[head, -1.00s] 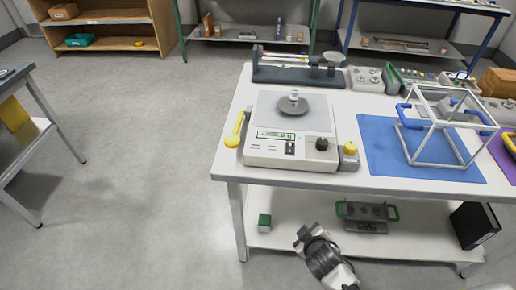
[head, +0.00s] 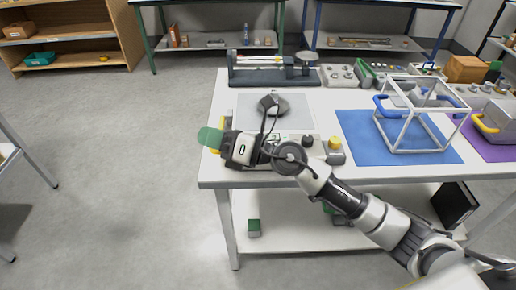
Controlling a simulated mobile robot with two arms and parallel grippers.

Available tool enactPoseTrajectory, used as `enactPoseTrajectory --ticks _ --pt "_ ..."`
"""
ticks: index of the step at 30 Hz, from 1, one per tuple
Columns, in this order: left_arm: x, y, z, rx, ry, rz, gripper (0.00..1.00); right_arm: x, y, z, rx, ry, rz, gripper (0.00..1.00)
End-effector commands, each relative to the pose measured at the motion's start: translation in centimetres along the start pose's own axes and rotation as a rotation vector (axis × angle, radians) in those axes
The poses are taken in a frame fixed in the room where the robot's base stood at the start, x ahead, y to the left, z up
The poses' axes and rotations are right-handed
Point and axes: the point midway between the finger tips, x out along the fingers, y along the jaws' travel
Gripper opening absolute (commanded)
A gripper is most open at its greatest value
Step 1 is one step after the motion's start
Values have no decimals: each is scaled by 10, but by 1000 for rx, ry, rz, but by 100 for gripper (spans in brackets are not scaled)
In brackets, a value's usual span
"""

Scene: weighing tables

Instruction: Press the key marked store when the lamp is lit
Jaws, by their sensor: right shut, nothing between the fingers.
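The white weighing scale (head: 308,120) stands at the left end of the white table. A grey weight (head: 283,105) is on its plate, partly covered by my wrist. My right arm crosses the scale's front from the lower right and hides most of its panel, including the display. A dark knob (head: 307,141) shows at the panel's right. A grey box with a yellow button (head: 334,143) sits beside the scale. I cannot make out a store marking or a lit lamp. My right gripper (head: 210,137) is shut and empty, left of the scale, by the table's left edge. My left gripper is out of view.
A yellow-handled tool (head: 228,122) lies left of the scale, partly hidden. A long grey instrument (head: 270,75) stands behind it. A white frame with blue handles (head: 415,148) stands on a blue mat (head: 358,128) to the right.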

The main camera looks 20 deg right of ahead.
Motion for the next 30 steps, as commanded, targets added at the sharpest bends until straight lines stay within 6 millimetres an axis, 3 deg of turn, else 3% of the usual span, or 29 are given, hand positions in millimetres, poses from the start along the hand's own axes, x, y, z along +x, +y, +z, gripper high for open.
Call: enactPoseTrajectory --ticks 5,9,12,18,30 --pt "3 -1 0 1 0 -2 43 -4 -24 0 -561 448 -111 0" --pt "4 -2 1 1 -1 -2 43 -30 -63 27 -893 743 -307 0" --pt "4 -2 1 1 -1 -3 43 -48 -80 49 -1021 869 -427 0" --pt "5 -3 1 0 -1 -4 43 -68 -94 76 -1127 981 -561 0" --pt "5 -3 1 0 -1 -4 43 -71 -95 79 -1138 995 -578 0"
